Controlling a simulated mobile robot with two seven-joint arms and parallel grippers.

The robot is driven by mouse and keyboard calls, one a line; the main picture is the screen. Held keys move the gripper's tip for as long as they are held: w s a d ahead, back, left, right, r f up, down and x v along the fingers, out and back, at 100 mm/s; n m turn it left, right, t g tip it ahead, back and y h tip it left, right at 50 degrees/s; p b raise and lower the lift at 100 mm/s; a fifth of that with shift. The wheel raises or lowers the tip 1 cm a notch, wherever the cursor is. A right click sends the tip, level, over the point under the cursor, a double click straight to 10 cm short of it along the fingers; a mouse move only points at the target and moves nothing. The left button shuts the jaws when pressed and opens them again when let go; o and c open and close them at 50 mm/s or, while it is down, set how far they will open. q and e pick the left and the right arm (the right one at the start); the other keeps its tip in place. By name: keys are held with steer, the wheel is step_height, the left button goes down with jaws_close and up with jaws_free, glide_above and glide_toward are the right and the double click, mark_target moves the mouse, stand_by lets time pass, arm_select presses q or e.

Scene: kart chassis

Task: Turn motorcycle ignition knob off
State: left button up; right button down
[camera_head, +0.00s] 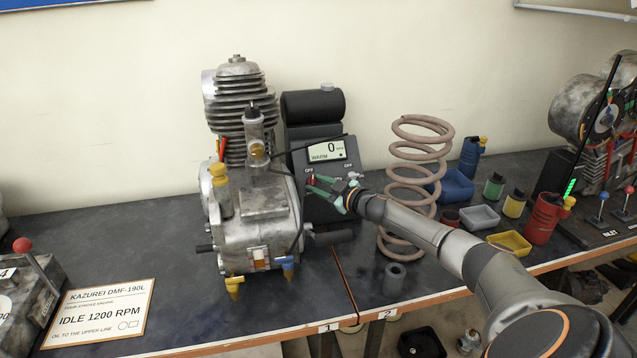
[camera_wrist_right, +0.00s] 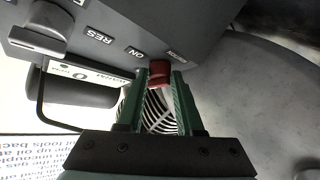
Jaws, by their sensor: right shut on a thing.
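The dark grey control box (camera_head: 296,165) beside the engine has a display (camera_head: 326,151) reading 0 and WARM, with OFF labels below it. A red knob (camera_wrist_right: 159,69) sits on the panel's edge side in the right wrist view, with an ON label near it. My right gripper (camera_head: 322,185), with green fingers, reaches the panel's front from the right. In the right wrist view, my right gripper (camera_wrist_right: 158,80) is shut on the red knob, one finger on each side. The fingers partly hide the knob, so its pointing direction is unclear. My left gripper is not in view.
A single-cylinder engine (camera_head: 245,200) stands left of the box. A tall coil spring (camera_head: 398,180) stands close behind my right arm. Several bins, bottles and a red can (camera_head: 541,219) are on the right. A lettered sign (camera_head: 97,312) lies front left; the bench (camera_head: 180,240) is bare nearby.

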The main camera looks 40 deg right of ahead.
steer(key=shift+r, duration=0.25)
steer(key=c, duration=1)
jaws_free()
steer(key=o, duration=0.4)
steer(key=shift+f, duration=0.15)
steer(key=shift+r, duration=0.4)
steer(key=shift+s+a+r+p, duration=0.4)
steer(key=shift+s+a+r, duration=1.25)
steer(key=shift+r, duration=0.4)
steer(key=shift+s+a+r+p, duration=0.45)
steer(key=shift+s+a+r, duration=0.95)
steer(key=shift+s+r, duration=0.55)
steer(key=shift+s+a+r+p, duration=0.4)
steer(key=shift+s+a+r, duration=1.2)
steer(key=shift+r, duration=0.55)
